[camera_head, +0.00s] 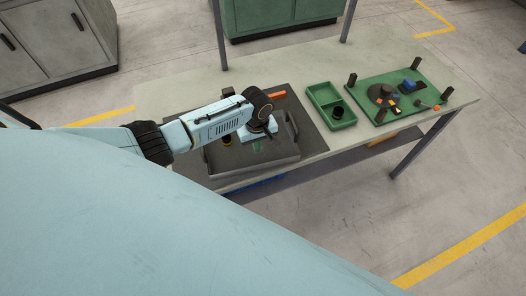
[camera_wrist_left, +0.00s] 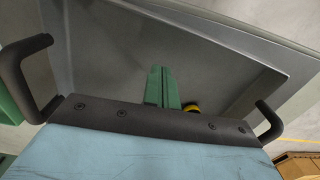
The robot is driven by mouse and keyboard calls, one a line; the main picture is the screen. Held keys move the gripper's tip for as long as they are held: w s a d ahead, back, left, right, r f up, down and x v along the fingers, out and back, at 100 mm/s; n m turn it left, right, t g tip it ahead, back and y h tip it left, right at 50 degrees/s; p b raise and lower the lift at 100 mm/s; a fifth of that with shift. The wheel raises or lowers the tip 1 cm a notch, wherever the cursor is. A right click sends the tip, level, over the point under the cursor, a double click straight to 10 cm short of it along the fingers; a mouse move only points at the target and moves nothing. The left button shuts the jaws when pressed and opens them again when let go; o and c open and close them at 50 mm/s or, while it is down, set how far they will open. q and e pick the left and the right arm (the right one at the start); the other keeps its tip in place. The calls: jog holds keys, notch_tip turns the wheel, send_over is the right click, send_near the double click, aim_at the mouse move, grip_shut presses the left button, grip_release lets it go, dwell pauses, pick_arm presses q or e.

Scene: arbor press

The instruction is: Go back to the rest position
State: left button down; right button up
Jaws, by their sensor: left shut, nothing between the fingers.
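My left arm reaches in from the left in the head view. Its gripper (camera_head: 257,146) is over the grey tray (camera_head: 285,152) on the bench, with green fingers pointing down. In the left wrist view the two green fingers (camera_wrist_left: 162,88) are pressed together with nothing between them, above the grey tray floor (camera_wrist_left: 110,55). I cannot tell the exact height of the fingertips over the tray. A small black and yellow round part (camera_head: 227,140) is beside the gripper; it also shows in the left wrist view (camera_wrist_left: 192,107), partly hidden. My right gripper is not in view.
The bench (camera_head: 185,92) also holds a green two-compartment bin (camera_head: 321,97) and a green board (camera_head: 360,86) with several parts. An orange-handled item (camera_head: 278,94) lies behind the tray. Bench posts rise at the back. Grey cabinets (camera_head: 60,42) stand at the far left.

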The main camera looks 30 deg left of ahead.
pick_arm(q)
notch_tip(320, 180, up, 9)
jog(key=p, duration=0.1)
jog(key=shift+s, duration=0.15)
jog(key=shift+d, duration=0.15)
